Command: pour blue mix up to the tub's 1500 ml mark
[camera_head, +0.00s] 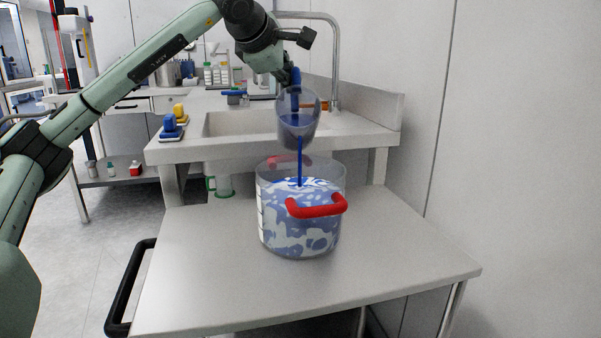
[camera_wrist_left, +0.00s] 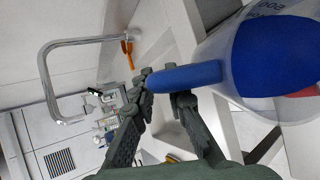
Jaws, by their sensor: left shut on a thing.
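A clear tub (camera_head: 268,228) with red handles (camera_head: 318,207) stands upright on a steel table. It holds marbled blue and white liquid, with the surface a little below the rim. A scale strip shows at its left side, but its numbers are too small to read. My left gripper (camera_head: 293,76) is shut on the blue handle (camera_wrist_left: 185,78) of a clear jug (camera_head: 310,104). The jug is tilted above the tub, and a thin blue stream (camera_head: 300,162) falls from it into the tub. Blue liquid also shows inside the jug in the left wrist view (camera_wrist_left: 275,55). My right gripper is out of view.
The steel table (camera_head: 200,270) is clear around the tub and has a black push handle (camera_head: 130,290) at its left. Behind it are a sink counter (camera_head: 240,150) and a tall curved tap (camera_head: 337,60). A green-handled container (camera_head: 222,186) stands below the counter.

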